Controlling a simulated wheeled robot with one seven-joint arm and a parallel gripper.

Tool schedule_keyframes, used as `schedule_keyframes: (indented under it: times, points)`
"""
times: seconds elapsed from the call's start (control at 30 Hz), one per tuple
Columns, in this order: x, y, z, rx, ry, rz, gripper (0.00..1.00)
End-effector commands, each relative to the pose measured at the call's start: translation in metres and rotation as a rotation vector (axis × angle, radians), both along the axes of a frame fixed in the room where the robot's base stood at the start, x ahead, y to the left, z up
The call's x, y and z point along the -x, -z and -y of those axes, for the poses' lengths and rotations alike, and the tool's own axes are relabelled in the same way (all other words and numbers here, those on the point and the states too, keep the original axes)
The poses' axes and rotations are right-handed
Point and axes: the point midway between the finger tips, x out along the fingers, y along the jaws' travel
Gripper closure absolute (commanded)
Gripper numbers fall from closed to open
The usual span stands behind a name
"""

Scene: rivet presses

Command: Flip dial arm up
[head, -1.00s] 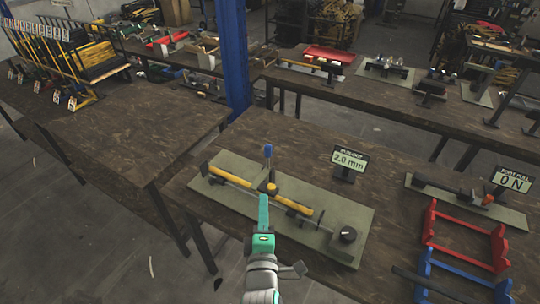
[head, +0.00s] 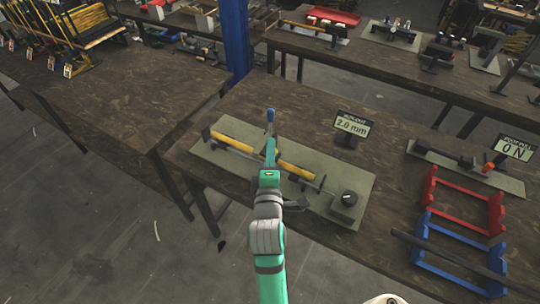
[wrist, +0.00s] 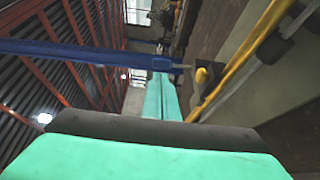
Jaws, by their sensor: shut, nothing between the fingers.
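The run-out fixture is an olive base plate (head: 330,170) on the near table, carrying a long yellow shaft (head: 235,143) and a black knob (head: 348,198). The dial arm's blue grip (head: 270,115) points up from beside the shaft's middle and looks roughly upright. Its foot is hidden behind my gripper (head: 270,144). My gripper is shut and empty. Its green fingertips are close to the grip; whether they touch it I cannot tell.
A run-out display (head: 352,125) reading 2.0 mm stands behind the plate. To the right are another fixture (head: 460,165) with a 0 N display (head: 515,148), a red cradle (head: 465,200) and a blue cradle (head: 460,250). A blue column (head: 235,40) rises behind.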

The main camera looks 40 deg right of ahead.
Motion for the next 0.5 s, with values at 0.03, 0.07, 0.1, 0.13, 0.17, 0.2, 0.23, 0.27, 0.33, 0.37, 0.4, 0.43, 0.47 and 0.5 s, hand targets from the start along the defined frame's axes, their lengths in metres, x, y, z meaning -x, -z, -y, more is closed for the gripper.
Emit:
schedule_keyframes:
  times: [0.03, 0.07, 0.1, 0.13, 0.17, 0.2, 0.23, 0.27, 0.33, 0.37, 0.4, 0.43, 0.47, 0.5]
  points:
    - [-0.007, -0.001, 0.006, 0.001, 0.000, 0.002, 1.00]
    - [-0.011, -0.001, 0.009, 0.002, 0.000, 0.001, 1.00]
    - [-0.017, -0.001, 0.013, 0.002, 0.000, 0.001, 1.00]
    - [-0.020, -0.001, 0.017, 0.001, 0.000, 0.002, 1.00]
    - [-0.025, -0.001, 0.020, 0.001, 0.000, 0.002, 1.00]
    - [-0.030, 0.000, 0.025, 0.001, 0.000, 0.002, 1.00]
    - [-0.034, 0.000, 0.028, 0.001, 0.000, 0.002, 1.00]
    - [-0.038, 0.000, 0.032, 0.001, 0.000, 0.002, 1.00]
    - [-0.046, 0.000, 0.039, 0.002, 0.001, 0.001, 1.00]
    - [-0.049, 0.000, 0.042, 0.002, 0.001, 0.001, 1.00]
    - [-0.054, 0.000, 0.046, 0.001, 0.001, 0.000, 1.00]
    - [-0.056, 0.000, 0.049, 0.001, 0.001, 0.000, 1.00]
    - [-0.059, 0.000, 0.051, 0.001, 0.001, 0.000, 1.00]
    - [-0.062, 0.001, 0.054, 0.001, 0.001, -0.001, 1.00]
